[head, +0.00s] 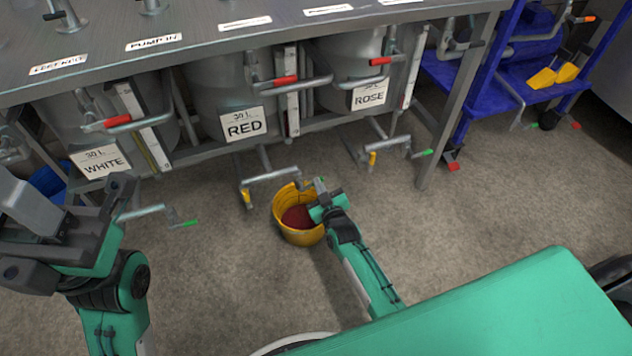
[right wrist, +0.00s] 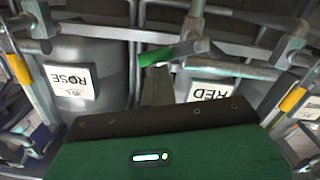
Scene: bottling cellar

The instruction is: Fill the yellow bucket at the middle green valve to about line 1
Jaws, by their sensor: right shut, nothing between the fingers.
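The yellow bucket (head: 284,226) stands on the floor below the RED tank, with dark red liquid (head: 297,217) inside. Its level lines cannot be read. My right gripper (head: 320,186) is over the bucket's far right rim, shut and empty. In the right wrist view its fingers (right wrist: 157,86) end close beside the middle green valve handle (right wrist: 156,57); I cannot tell whether they touch. In the head view my gripper mostly hides that handle. My left gripper (head: 62,225) is at the left, away from the bucket; its finger opening is unclear.
The RED tank (head: 218,96) hangs between the WHITE (head: 62,127) and ROSE (head: 340,62) tanks. Other green handles show at left (head: 188,223) and right (head: 422,153). A yellow handle (head: 247,197) is left of the bucket. A blue cart (head: 500,75) stands at right.

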